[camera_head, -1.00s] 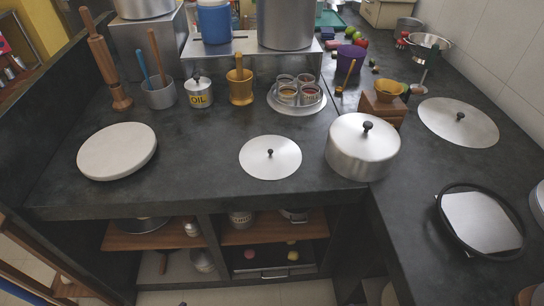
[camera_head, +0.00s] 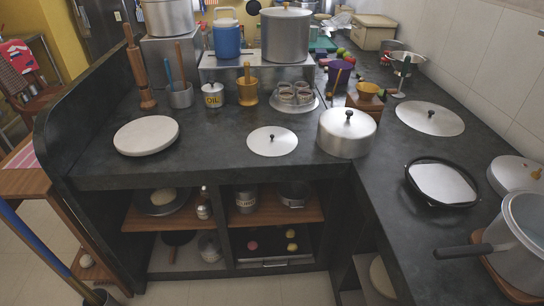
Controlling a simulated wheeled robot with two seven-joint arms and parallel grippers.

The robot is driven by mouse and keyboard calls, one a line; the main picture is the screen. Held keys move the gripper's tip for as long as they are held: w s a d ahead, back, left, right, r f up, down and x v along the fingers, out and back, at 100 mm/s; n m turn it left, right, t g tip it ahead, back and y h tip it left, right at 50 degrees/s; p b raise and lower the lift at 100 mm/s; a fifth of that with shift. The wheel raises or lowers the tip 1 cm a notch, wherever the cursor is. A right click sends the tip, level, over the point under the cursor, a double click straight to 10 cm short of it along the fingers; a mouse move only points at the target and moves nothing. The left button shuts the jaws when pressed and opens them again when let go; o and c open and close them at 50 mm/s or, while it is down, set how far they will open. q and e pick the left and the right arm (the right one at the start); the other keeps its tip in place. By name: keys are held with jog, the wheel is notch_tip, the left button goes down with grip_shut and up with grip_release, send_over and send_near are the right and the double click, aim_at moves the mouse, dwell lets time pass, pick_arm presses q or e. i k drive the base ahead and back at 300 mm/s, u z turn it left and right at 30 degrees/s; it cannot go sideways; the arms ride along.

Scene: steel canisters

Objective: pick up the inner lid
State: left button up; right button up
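A flat round steel lid with a small dark knob (camera_head: 272,141) lies on the dark counter near its front edge, in the middle of the head view. A larger flat steel lid with a dark knob (camera_head: 430,118) lies on the right-hand counter. A lidded steel pot (camera_head: 346,136) stands just right of the middle lid. I cannot tell which of these is the inner lid. Neither of my grippers shows in the head view.
A white round board (camera_head: 146,136) lies at the left of the dark counter (camera_head: 215,160). A ring of small tins on a plate (camera_head: 294,98), a brass mortar (camera_head: 247,94) and an oil tin (camera_head: 213,95) stand behind. A black griddle (camera_head: 442,183) and a handled pan (camera_head: 514,240) are at right.

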aim_at(267, 141)
jog(key=k, duration=0.9)
jog(key=u, duration=0.65)
jog(key=i, duration=1.65)
jog(key=z, duration=0.95)
